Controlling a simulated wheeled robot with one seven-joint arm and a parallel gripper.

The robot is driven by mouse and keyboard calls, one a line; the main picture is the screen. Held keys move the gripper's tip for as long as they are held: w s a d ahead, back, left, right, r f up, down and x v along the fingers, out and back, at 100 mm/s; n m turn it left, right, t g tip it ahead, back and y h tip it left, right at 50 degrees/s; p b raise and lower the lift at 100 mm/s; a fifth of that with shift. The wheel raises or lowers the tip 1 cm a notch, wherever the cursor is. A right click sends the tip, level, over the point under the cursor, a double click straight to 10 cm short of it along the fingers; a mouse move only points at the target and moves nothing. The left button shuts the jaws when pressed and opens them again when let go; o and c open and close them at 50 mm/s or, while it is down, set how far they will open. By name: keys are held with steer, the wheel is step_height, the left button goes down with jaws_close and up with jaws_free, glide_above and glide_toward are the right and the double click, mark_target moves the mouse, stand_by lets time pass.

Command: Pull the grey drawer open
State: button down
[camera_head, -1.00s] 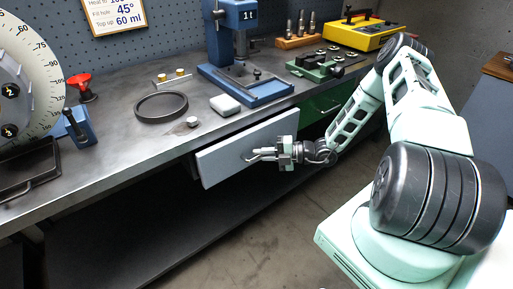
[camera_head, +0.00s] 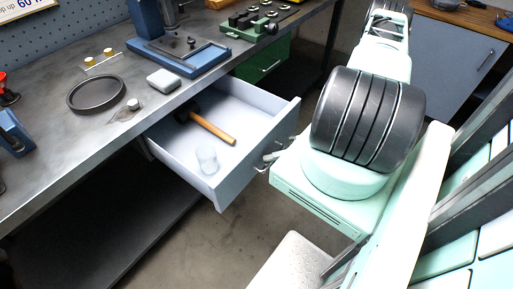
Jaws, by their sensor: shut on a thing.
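The grey drawer (camera_head: 190,180) stands well out from under the bench, its inside open to view. A hammer (camera_head: 211,127) with a wooden handle and a small clear cup (camera_head: 207,158) lie inside it. My gripper (camera_head: 268,160) is at the outer side of the drawer front, shut on its handle. Most of the gripper and the handle is hidden behind my own body and the drawer front.
The workbench (camera_head: 60,145) carries a black ring (camera_head: 97,94), a small grey-white box (camera_head: 164,80) and a blue press (camera_head: 180,55). A green drawer (camera_head: 264,62) is shut to the right. Floor shows below the grey drawer.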

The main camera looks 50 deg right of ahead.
steer(key=shift+s+d, duration=0.1)
steer(key=shift+s, duration=1.75)
steer(key=c, duration=1.5)
jaws_free()
steer(key=b+v, duration=0.3)
steer(key=v, duration=1.4)
steer(key=shift+s, duration=0.2)
steer(key=shift+d+r, duration=0.1)
steer(key=shift+r, duration=0.05)
